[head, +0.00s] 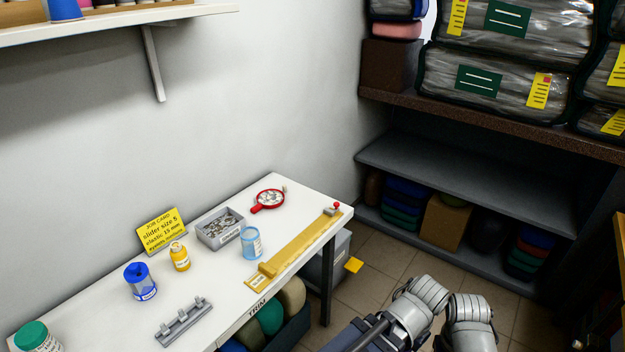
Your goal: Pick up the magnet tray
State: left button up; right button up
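A small red round dish with a short handle (268,199) lies near the back edge of the white table (215,286) and holds small silvery metal bits. It looks like the magnet tray, though no label on it can be read. A grey rectangular tray (220,229) with small metal parts and a front label sits to its left. Grey segments of my arms show at the bottom right, off the table's right end. Neither gripper's fingers can be seen, and nothing of mine touches the dish.
A yellow ruler-like bar (302,246) lies along the table's right side. A blue cup (251,243), yellow bottle (180,257), blue-lidded jar (140,281), job card (162,231) and grey rack (184,322) stand around. A wall shelf overhangs the upper left. Shelving with bagged comforters (494,80) stands right.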

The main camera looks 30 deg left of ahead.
aim_at(271, 198)
jog(key=i+l, duration=0.1)
jog(key=i, duration=0.6)
jog(key=i+u, duration=0.1)
jog(key=i, duration=0.6)
jog(key=i+u, duration=0.35)
jog(key=u, duration=0.15)
jog(key=i+l+u, duration=0.2)
jog(key=i+u, duration=0.15)
jog(key=u, duration=0.15)
jog(key=i+l+u, duration=0.3)
jog(key=u, duration=0.2)
jog(key=i+l+u, duration=0.7)
jog(key=k+j, duration=0.1)
